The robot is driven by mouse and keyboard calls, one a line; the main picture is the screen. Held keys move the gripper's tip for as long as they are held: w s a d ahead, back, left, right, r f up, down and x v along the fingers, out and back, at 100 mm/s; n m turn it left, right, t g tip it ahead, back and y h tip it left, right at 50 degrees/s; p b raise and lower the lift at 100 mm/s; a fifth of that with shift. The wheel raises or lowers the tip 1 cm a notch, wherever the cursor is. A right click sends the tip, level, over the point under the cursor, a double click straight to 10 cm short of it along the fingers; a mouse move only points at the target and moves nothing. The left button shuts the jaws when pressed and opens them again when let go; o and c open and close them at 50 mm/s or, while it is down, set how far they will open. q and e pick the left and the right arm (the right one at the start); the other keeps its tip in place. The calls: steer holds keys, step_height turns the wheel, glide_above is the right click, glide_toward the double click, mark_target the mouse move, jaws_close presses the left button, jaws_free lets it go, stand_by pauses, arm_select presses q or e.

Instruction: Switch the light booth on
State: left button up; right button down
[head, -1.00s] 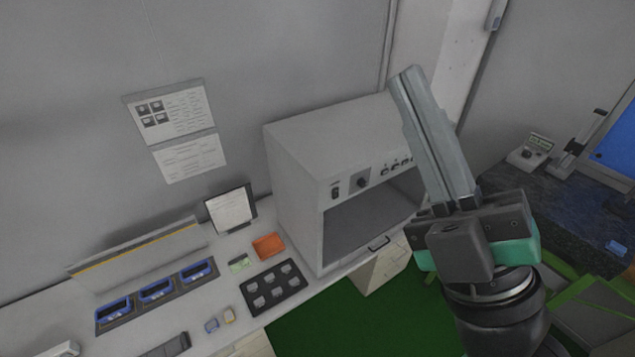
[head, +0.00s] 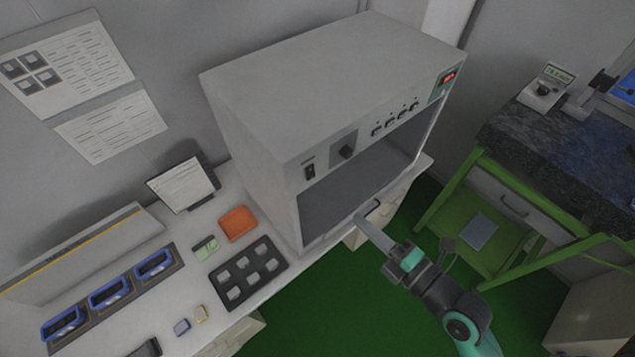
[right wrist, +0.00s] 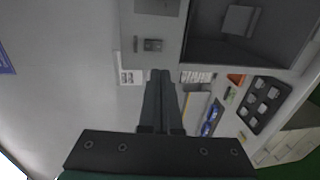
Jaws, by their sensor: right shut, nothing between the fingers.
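The light booth (head: 330,90) is a large grey box on the bench with a dark, unlit opening in front. In the right wrist view the rocker switch (right wrist: 152,45) is just above the fingertips in the picture. My right gripper (head: 366,225) is shut and empty, in front of the booth's lower front edge, apart from the switch. It also shows in the right wrist view (right wrist: 160,76). My left gripper is out of view.
The panel also has several small buttons (head: 395,119) and a red-lit element (head: 449,77) at its right end. A black tray (head: 248,297), an orange tray (head: 238,223) and a framed sheet (head: 182,184) stand left of the booth. A green-framed table (head: 470,200) stands right.

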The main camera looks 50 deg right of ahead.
mark_target(312, 178)
steer(key=w+p, duration=0.1)
steer(key=w, duration=0.3)
steer(key=w+d+f+p, duration=0.1)
steer(key=w, duration=0.4)
steer(key=w+p, duration=0.1)
steer(key=w, duration=0.3)
steer(key=shift+w+d+f+p, duration=0.15)
steer(key=shift+d+f+p, duration=0.05)
steer(key=shift+d+p, duration=0.2)
steer(key=shift+w+f, duration=0.15)
steer(key=shift+w, duration=0.2)
